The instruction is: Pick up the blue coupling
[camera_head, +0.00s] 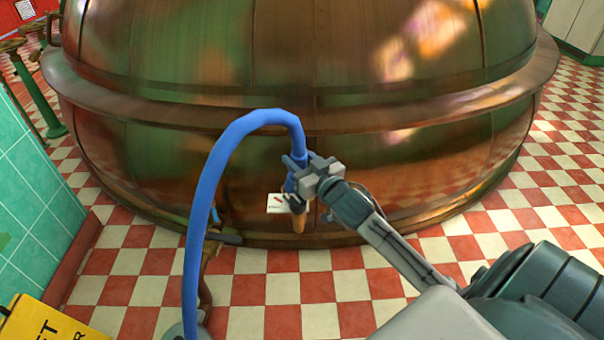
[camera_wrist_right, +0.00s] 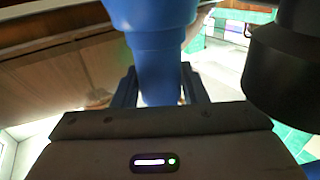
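My right gripper (camera_head: 295,180) reaches in from the right and is around the coupling. In the right wrist view the coupling (camera_wrist_right: 158,70) fills the space between the two dark fingers, which appear to touch it on both sides, so the gripper looks shut on it. The coupling's lower end is partly hidden by my gripper. My left gripper is not in view.
The large copper kettle (camera_head: 300,100) stands close behind. The blue hose (camera_head: 205,200) arches over and drops to the left. A white label (camera_head: 277,203) hangs beside the pipe. A yellow sign (camera_head: 40,322) is at the lower left. The checkered floor (camera_head: 265,290) is mostly open.

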